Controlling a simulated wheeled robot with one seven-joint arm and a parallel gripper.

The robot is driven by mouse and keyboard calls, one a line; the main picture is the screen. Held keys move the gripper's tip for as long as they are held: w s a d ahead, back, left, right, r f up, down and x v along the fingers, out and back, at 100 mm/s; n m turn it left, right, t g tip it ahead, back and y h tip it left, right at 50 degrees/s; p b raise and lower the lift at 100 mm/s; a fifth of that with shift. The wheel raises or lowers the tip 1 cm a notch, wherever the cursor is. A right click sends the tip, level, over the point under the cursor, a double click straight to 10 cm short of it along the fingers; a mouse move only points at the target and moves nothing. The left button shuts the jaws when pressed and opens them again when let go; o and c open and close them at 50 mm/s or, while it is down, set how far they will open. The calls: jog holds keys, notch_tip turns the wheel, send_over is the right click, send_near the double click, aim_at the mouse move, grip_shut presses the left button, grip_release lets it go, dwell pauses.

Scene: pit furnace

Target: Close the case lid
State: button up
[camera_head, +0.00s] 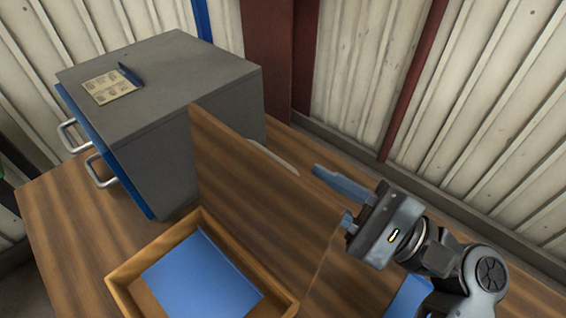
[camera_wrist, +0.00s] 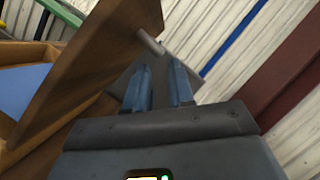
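The wooden case (camera_head: 122,277) sits on the table with its lid (camera_head: 262,205) standing up, open. A flat blue panel (camera_head: 203,277) shows inside the case. The lid also shows at the left of the wrist view (camera_wrist: 92,62), with part of the case (camera_wrist: 35,52) beyond it. My gripper (camera_head: 333,195) is at the right of the lid, by its upper right edge. Its two blue fingers stand apart in the wrist view (camera_wrist: 158,85), with nothing held between them. One finger lies very close to the lid edge; I cannot tell whether it touches.
A grey cabinet (camera_head: 190,75) with blue drawer fronts and metal handles stands behind the case at left. A paper (camera_head: 109,86) and a dark blue pen (camera_head: 130,75) lie on top. A pale object (camera_head: 272,158) is partly hidden behind the lid. The wooden table (camera_head: 65,235) is clear at left.

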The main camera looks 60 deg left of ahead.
aim_at(282, 165)
jog(key=shift+x, duration=3.15)
jog(key=shift+c, duration=0.5)
grip_shut()
